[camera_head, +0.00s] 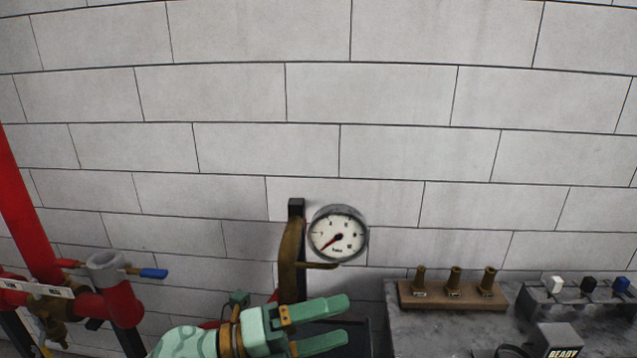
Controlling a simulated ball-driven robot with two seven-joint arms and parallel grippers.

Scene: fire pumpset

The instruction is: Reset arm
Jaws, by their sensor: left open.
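My left gripper (346,322) is at the bottom centre of the head view. Its two pale green fingers are spread apart and point right, with nothing between them. It appears below a round pressure gauge (338,232) with a white dial and a red needle. A brass-coloured curved part (291,256) stands by a dark upright post (296,209) left of the gauge, above the gripper. My right gripper is out of the frame.
Red pipes (30,230) with a blue-handled valve (153,273) stand at the left. At the right, a grey bench (430,335) carries a wooden block (452,295) with three brass pieces and a switch box (580,297). A white block wall (300,100) closes the back.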

